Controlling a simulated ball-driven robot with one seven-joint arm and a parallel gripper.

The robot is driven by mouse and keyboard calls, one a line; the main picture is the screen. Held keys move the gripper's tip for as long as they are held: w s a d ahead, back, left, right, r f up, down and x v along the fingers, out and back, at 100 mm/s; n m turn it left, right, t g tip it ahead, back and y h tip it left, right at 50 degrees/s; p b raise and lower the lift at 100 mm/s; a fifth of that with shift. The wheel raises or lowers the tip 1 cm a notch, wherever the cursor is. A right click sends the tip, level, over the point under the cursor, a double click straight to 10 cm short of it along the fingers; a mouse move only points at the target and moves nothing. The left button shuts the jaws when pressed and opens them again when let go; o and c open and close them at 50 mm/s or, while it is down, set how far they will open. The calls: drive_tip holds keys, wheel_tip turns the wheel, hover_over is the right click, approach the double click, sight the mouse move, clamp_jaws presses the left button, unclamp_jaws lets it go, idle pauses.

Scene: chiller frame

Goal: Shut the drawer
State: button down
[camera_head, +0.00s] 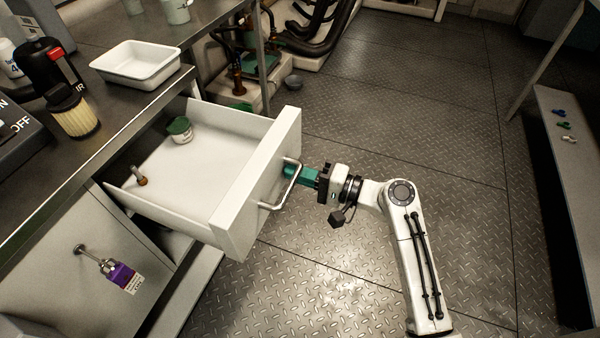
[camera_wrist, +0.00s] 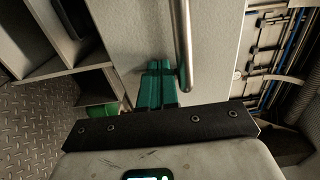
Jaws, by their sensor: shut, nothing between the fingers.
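The white drawer (camera_head: 262,180) stands pulled out from the cabinet under the counter. It holds a green-lidded jar (camera_head: 180,130) and a small brown-tipped item (camera_head: 140,177). A metal bar handle (camera_head: 284,190) is on its front; it also shows in the wrist view (camera_wrist: 184,45). My gripper (camera_head: 289,171) has green fingers, which are shut and empty. The fingertips are at the drawer front, beside the handle's upper end. In the wrist view my gripper (camera_wrist: 157,85) lies close to the front panel (camera_wrist: 140,35), next to the bar. I cannot tell whether the fingertips touch the panel.
A white tray (camera_head: 140,66), a black device and a ribbed filter (camera_head: 74,117) stand on the counter above the drawer. Hoses and pipes lie behind the drawer. The metal floor right of it is clear.

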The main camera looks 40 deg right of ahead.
sight(193, 150)
drive_tip(key=shift+w+a, duration=0.1)
drive_tip(key=shift+w, duration=0.05)
drive_tip(key=b+x, duration=0.4)
drive_tip(key=x, duration=2.4)
drive_tip(key=shift+f, duration=0.1)
drive_tip(key=shift+w+a+b, duration=0.15)
drive_tip(key=shift+w+b, duration=0.05)
drive_tip(key=shift+b, duration=0.1)
drive_tip(key=shift+w+r, duration=0.15)
drive_tip(key=shift+r, duration=0.1)
drive_tip(key=shift+a+r, duration=0.1)
